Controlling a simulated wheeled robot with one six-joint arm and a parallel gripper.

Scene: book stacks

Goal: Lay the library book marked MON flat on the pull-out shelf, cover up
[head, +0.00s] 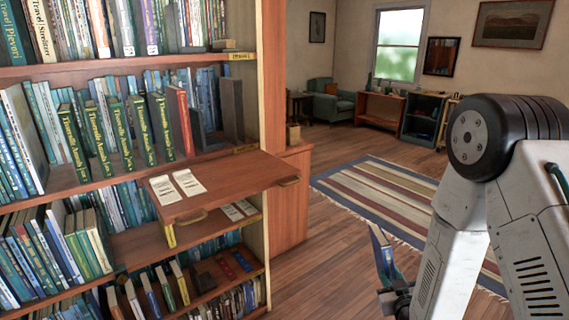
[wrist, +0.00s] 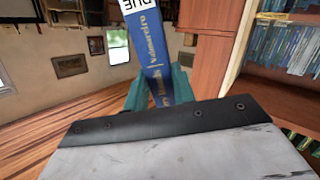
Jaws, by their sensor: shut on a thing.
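My gripper (head: 388,262) is on the right in the head view, shut on a slim blue book (head: 378,240) held up in the air. In the wrist view the blue book (wrist: 152,55) stands between the teal fingers, with yellow spine lettering and a white label cut off by the top edge. I cannot read MON on it. The pull-out shelf (head: 240,178) juts from the bookcase in the head view, with two white printed cards on its left part. The book is right of this shelf and apart from it.
The bookcase (head: 262,120) fills the left, with green books (head: 138,130), a red book (head: 181,122) and dark bookends (head: 232,112) above the pull-out shelf. The shelf's right part is bare. Open wooden floor and a striped rug (head: 385,195) lie to the right.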

